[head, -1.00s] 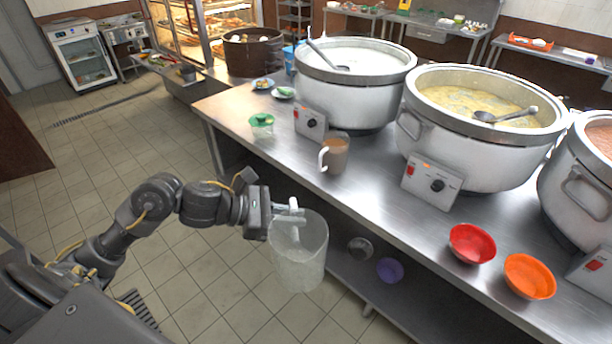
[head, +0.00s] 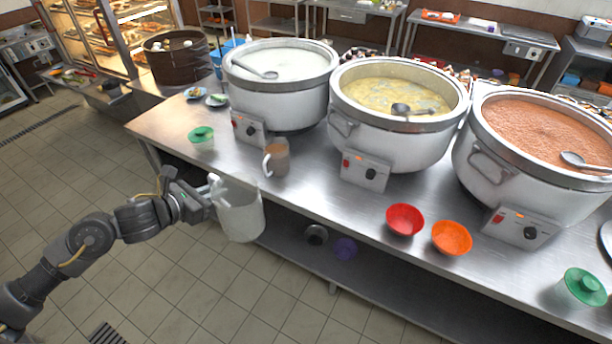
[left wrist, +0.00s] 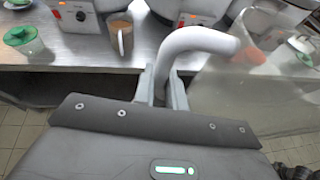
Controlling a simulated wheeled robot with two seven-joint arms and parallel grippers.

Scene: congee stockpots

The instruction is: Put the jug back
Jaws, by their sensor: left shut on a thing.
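The clear jug (head: 240,212) hangs upright in front of the counter's front edge. My left gripper (head: 212,190) is shut on its white handle. In the left wrist view the gripper (left wrist: 164,92) has its fingers on either side of the white handle (left wrist: 195,42), and the clear jug wall (left wrist: 235,85) fills the right side. The jug looks empty, though its inside is not fully clear. My right gripper is in no view.
The steel counter (head: 325,205) holds a brown-filled mug (head: 277,158), a green-lidded container (head: 201,138), a red bowl (head: 404,219) and an orange bowl (head: 451,238). Large pots of white (head: 285,100), yellow (head: 385,150) and reddish (head: 520,185) congee stand behind. Bare counter lies between mug and red bowl.

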